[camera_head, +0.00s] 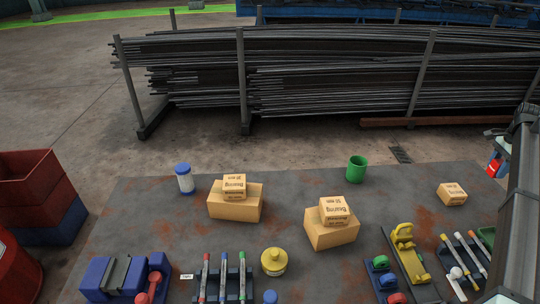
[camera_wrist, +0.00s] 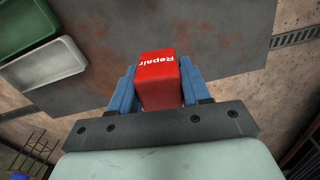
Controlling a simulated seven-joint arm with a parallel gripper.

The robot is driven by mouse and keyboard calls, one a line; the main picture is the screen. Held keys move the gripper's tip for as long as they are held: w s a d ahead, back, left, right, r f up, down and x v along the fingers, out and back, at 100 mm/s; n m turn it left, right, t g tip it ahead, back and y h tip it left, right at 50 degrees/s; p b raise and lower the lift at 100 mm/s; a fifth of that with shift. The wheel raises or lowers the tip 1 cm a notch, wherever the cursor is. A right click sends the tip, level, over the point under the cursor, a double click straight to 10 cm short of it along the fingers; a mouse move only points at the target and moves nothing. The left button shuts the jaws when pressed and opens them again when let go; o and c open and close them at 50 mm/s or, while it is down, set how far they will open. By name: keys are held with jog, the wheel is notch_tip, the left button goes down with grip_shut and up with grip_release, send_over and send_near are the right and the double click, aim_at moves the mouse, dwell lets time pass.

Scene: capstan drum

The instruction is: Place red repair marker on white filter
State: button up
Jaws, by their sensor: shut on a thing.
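My gripper (camera_wrist: 160,88) has blue fingers and is shut on the red repair marker (camera_wrist: 160,75), a red block with "Repair" in white letters. In the head view the marker (camera_head: 492,168) and my gripper (camera_head: 495,166) show small near the table's far right corner, partly beside my arm. In the head view a white cylinder with blue ends (camera_head: 185,180), which looks like the white filter, stands upright at the table's far left. It is far to the left of my gripper and is not seen in the wrist view.
Boxes stand on the grey table (camera_head: 285,200), left (camera_head: 235,203), middle (camera_head: 331,230) and right (camera_head: 452,194). A green cup (camera_head: 357,169) stands at the back. A yellow pot (camera_head: 273,261), pens and tools fill the front. The wrist view shows a green tray (camera_wrist: 22,25) and a white tray (camera_wrist: 42,65).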

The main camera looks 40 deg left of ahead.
jog(key=s+a+r+n, duration=0.15)
jog(key=s+a, duration=0.25)
jog(key=a, duration=1)
jog(key=s+a+n, duration=0.2)
jog(key=s+a, duration=0.2)
jog(key=a, duration=1)
jog(key=s+a+r+n, duration=0.15)
jog(key=s+a, duration=0.25)
jog(key=a, duration=1)
jog(key=s+a+r+n, duration=0.1)
jog(key=s+a+n, duration=0.1)
jog(key=s+a, duration=0.95)
jog(key=s+a+r+n, duration=0.2)
jog(key=s+a, duration=0.7)
jog(key=a, duration=0.5)
notch_tip(320, 180, up, 5)
jog(key=n, duration=1)
send_over(182, 167)
jog(key=shift+w+f, duration=0.1)
jog(key=shift+f, duration=4.8)
